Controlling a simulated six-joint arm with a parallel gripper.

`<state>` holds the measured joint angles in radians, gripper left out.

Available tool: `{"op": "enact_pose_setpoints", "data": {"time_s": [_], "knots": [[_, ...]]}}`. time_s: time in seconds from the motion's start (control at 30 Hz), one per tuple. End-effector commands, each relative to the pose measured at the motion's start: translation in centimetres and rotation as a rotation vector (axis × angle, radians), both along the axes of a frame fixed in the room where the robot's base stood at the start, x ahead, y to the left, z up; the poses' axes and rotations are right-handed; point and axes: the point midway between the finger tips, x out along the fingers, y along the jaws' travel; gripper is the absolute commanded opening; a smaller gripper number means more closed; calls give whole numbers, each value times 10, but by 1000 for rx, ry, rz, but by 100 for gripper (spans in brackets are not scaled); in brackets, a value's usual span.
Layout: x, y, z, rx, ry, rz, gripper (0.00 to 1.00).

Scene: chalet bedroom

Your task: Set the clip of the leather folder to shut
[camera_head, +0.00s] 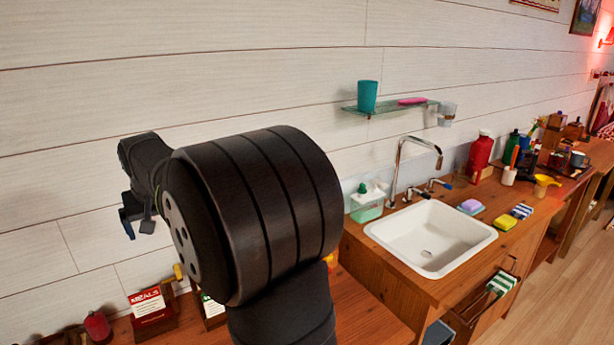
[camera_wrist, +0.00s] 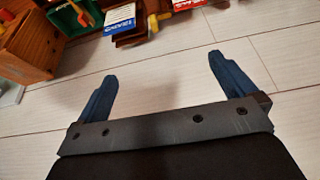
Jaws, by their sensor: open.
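I cannot make out the leather folder or its clip for certain in either view. A brown piece (camera_wrist: 136,36) beside a blue-and-white card at the top of the wrist view could be part of it, but I cannot tell. My gripper (camera_wrist: 158,62) is open and empty, its two dark blue fingers wide apart in front of the white plank wall. In the head view my gripper (camera_head: 134,222) is at the left, above the wooden counter and apart from it. My arm hides much of the counter there.
A red-and-white "MEALS" card (camera_head: 148,304) in a brown holder and a dark red object (camera_head: 97,327) stand at lower left. A white sink (camera_head: 432,236) with a tap (camera_head: 407,160) and a green soap bottle (camera_head: 367,203) are right of my arm. An open drawer (camera_head: 480,305) juts out.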

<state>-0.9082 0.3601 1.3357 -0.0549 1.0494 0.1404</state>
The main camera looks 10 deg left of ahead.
Motion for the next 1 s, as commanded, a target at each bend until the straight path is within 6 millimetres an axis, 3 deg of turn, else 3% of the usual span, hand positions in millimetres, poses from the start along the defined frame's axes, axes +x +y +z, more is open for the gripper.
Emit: {"op": "enact_pose_setpoints", "data": {"time_s": [0.07,0.3,0.4,0.57,1.0], "knots": [[1,0,-1,-1,1,0,90],[27,8,-52,-7,7,-1,43],[33,10,-62,-5,6,-1,25],[38,15,-79,-6,6,0,25],[63,40,-167,-7,7,0,25]]}}
